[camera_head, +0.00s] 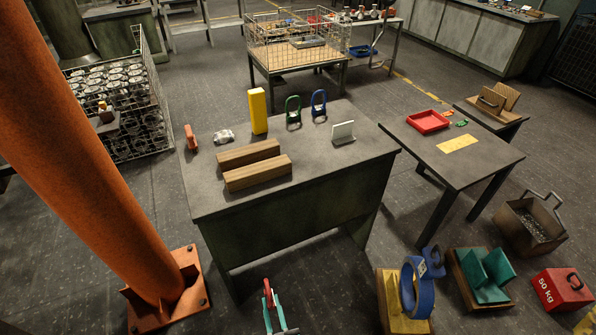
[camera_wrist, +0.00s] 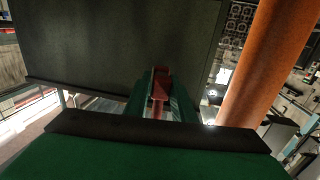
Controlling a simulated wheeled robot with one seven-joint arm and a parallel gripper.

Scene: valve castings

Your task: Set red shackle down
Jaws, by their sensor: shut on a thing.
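My gripper (camera_head: 271,303) shows at the bottom of the head view, in front of the workbench (camera_head: 345,185). It is shut on the red shackle (camera_head: 267,287), whose red upper part sticks up from between the fingers. In the wrist view the red shackle (camera_wrist: 159,86) sits between the green fingers, and its lower part is hidden by them. On the bench top, a green shackle (camera_head: 293,111) and a blue shackle (camera_head: 319,104) stand upright side by side near the back edge, apart from my gripper.
Two wooden blocks (camera_head: 257,175), a yellow block (camera_head: 257,110), a small orange-red object (camera_head: 191,138), a silvery lump (camera_head: 224,136) and a pale plate stand (camera_head: 343,132) are on the bench. An orange column (camera_head: 100,160) rises at left.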

